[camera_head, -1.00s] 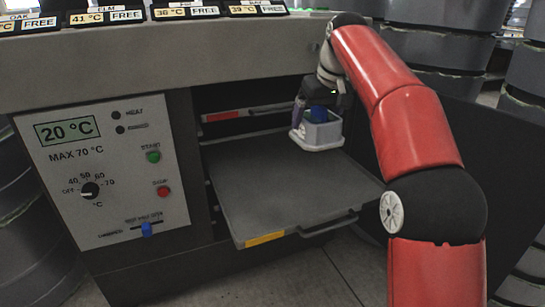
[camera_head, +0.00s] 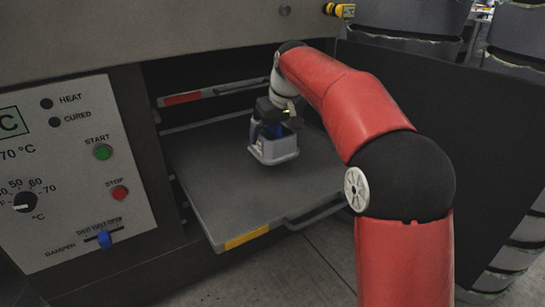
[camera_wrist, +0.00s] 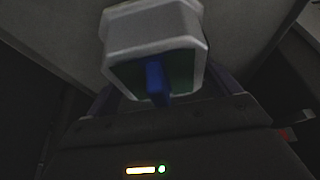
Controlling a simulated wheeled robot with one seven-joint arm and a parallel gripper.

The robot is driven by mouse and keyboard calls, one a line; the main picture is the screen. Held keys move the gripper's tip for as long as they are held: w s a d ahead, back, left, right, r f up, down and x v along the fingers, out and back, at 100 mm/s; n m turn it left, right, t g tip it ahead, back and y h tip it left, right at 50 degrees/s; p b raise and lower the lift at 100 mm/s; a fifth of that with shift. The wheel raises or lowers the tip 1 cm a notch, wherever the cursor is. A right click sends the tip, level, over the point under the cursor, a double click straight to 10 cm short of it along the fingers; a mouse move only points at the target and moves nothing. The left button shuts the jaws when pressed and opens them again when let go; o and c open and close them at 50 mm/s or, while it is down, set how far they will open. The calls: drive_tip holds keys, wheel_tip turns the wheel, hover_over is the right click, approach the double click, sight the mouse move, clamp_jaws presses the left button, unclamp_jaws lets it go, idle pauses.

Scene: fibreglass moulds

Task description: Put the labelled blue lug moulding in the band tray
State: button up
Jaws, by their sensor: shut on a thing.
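The moulding (camera_head: 275,151) is a pale grey, box-shaped piece with a blue lug (camera_wrist: 156,80) and a green face in the wrist view. It is over the back half of a pulled-out grey tray (camera_head: 220,205) in the head view. I cannot tell whether it touches the tray. The tray has a yellow band (camera_head: 246,237) on its front edge. My gripper (camera_head: 274,130) is shut on the moulding from above; its fingertips are mostly hidden. No readable label shows on the moulding.
An upper shelf with a red band (camera_head: 183,98) sits above the tray inside the dark cabinet. A control panel (camera_head: 75,170) stands to the left, with a blue damper slider (camera_head: 104,239). The tray's front half is clear, with a handle (camera_head: 318,213) at its front right.

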drive_tip(key=shift+f+b, duration=0.65)
drive_tip(key=shift+f, duration=2.3)
drive_tip(key=shift+f, duration=0.1)
drive_tip(key=o, duration=0.9)
